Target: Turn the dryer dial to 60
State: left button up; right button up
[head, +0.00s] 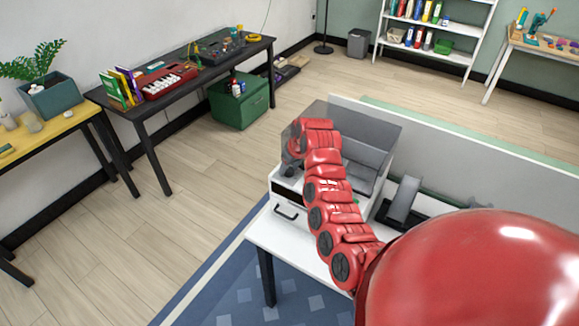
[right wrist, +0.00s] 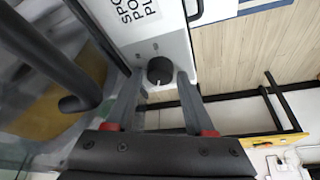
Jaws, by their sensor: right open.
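The dryer (head: 322,208) is a white box with a smoky clear lid, on a white table. Its dial (right wrist: 160,70) is a round black knob on the white front, seen in the right wrist view. A white mark on it points to the picture's bottom. No scale numbers can be read. My right gripper (right wrist: 160,84) is open, one finger on each side of the dial; I cannot tell whether either touches. In the head view the right gripper (head: 290,163) is at the dryer's left side, partly hidden by my red arm. My left gripper is not in view.
A black handle (head: 285,212) is low on the dryer's front. A grey tape-dispenser-like object (head: 404,198) stands right of it. A light partition (head: 460,150) runs behind the table. Open wooden floor (head: 200,200) lies to the left.

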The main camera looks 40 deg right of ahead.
jog(key=shift+c, duration=0.3)
grip_shut()
jog(key=shift+f+b, duration=0.3)
jog(key=shift+b, duration=0.4)
jog(key=m+b, duration=0.2)
jog(key=shift+a+h+b, duration=0.1)
jog(key=shift+h+b, duration=0.3)
jog(key=shift+m+g+h+b, duration=0.3)
jog(key=shift+m+h+b, duration=0.1)
jog(key=shift+m+b, duration=0.65)
jog(key=shift+r+m+h+b, duration=0.3)
jog(key=shift+m+b, duration=0.45)
jog(key=shift+m, duration=0.2)
jog(key=shift+o, duration=0.3)
grip_release()
